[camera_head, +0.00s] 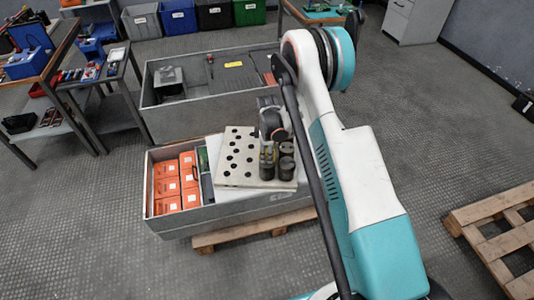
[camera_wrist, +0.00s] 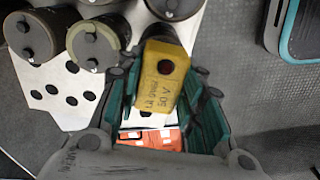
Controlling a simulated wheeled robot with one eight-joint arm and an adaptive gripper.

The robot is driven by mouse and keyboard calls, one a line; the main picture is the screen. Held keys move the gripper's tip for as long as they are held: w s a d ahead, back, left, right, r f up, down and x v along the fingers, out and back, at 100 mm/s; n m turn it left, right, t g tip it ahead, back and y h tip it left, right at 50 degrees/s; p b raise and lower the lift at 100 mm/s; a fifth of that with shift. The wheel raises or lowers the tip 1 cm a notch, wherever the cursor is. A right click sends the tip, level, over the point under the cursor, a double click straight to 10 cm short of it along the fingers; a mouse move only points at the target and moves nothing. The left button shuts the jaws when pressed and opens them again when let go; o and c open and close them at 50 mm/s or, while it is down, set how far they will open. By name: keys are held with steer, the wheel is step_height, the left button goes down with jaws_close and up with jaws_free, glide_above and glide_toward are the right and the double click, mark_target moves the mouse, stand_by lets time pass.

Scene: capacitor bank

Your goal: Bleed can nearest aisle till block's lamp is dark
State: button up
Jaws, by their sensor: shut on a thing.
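My gripper (camera_wrist: 166,80) is shut on a yellow block (camera_wrist: 158,92) with dark lettering and a round lamp (camera_wrist: 165,67) that looks dark, with a reddish tint. I cannot tell whether the block touches a can. In the head view my gripper (camera_head: 268,140) is over the cans (camera_head: 287,168), on the right of a pale plate with holes (camera_head: 238,150). My arm hides part of this.
The plate lies over a grey crate (camera_head: 225,217) on a pallet, with orange boxes (camera_head: 166,187) at its left. A second grey crate (camera_head: 165,118) stands behind. Benches with tools are at left, a wooden pallet (camera_head: 490,222) at right. Floor between is clear.

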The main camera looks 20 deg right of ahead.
steer(key=shift+f, duration=0.8)
stand_by(0.9)
steer(key=o, duration=1.2)
steer(key=shift+o, duration=0.2)
step_height(320, 180, up, 12)
steer(key=shift+r, duration=0.1)
